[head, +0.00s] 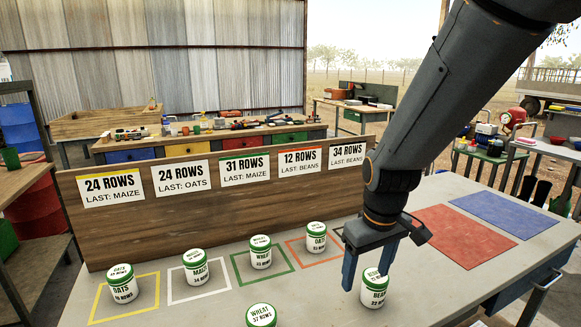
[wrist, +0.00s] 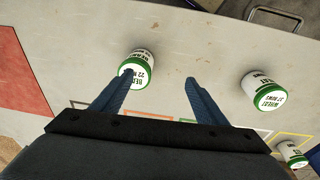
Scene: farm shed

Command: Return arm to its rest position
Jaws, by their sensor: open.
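My gripper (head: 366,278) hangs from my arm over the right half of the grey table, its fingers pointing down. In the wrist view my gripper (wrist: 157,80) is open, with nothing held between its two blue fingers. A white jar with a green lid, labelled beans (head: 374,290), stands upright close by the fingers in the head view. In the wrist view this beans jar (wrist: 142,62) shows beyond the left fingertip, not centred between the fingers. Whether that finger touches it I cannot tell.
Jars stand in the yellow (head: 122,286), white (head: 196,268), green (head: 261,252) and orange (head: 316,238) outlines. A wheat jar (head: 261,316) stands at the front edge. A wooden board (head: 130,232) with row signs stands behind. Red (head: 462,234) and blue (head: 500,214) mats lie right, empty.

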